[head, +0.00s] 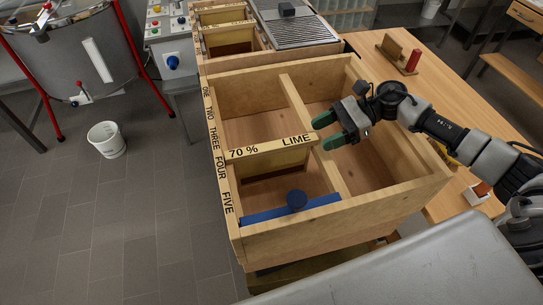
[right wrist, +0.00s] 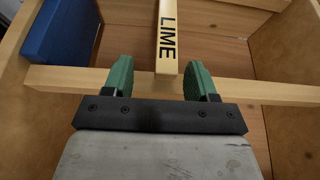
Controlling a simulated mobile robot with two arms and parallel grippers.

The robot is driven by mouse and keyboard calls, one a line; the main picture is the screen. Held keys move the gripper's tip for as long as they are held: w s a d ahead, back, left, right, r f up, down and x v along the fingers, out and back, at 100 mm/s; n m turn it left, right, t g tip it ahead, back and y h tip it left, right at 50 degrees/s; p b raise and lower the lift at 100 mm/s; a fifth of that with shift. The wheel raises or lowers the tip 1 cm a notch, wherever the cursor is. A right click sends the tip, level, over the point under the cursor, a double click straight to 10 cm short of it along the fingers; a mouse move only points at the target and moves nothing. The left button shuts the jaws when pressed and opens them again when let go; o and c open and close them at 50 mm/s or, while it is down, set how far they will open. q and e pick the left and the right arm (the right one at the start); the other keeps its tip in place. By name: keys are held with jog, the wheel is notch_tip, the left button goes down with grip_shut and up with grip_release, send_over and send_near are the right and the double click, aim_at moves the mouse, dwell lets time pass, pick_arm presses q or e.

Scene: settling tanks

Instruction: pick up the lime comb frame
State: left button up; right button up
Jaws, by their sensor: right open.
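The lime comb frame (head: 270,147) hangs in the left compartment of a wooden box, its pale top bar marked "70 % LIME". Its left end lies at the box edge near the words THREE and FOUR; its right end reaches the divider. My right gripper (head: 320,134) is open at that right end, above the divider. In the right wrist view, the marked end of the lime comb frame (right wrist: 167,42) lies between the green fingertips of the right gripper (right wrist: 160,66), with a gap on each side. My left gripper is not in view.
A blue board (head: 262,212) with a round knob sits in the same compartment, near FIVE. The wooden box's walls (head: 290,240) and divider (head: 335,175) stand around the frame. Other frames (head: 228,27) hang in a box behind. A white bucket (head: 106,140) stands on the floor.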

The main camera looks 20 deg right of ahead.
aim_at(302, 139)
jog(key=a+p, duration=0.2)
jog(key=w+a+p, duration=0.1)
jog(key=a, duration=0.1)
jog(key=shift+f, duration=0.4)
jog(key=shift+a+f+p, duration=0.2)
jog(key=shift+a+p, duration=0.15)
jog(key=shift+w+a+f, duration=0.1)
jog(key=shift+a+f, duration=0.05)
grip_shut()
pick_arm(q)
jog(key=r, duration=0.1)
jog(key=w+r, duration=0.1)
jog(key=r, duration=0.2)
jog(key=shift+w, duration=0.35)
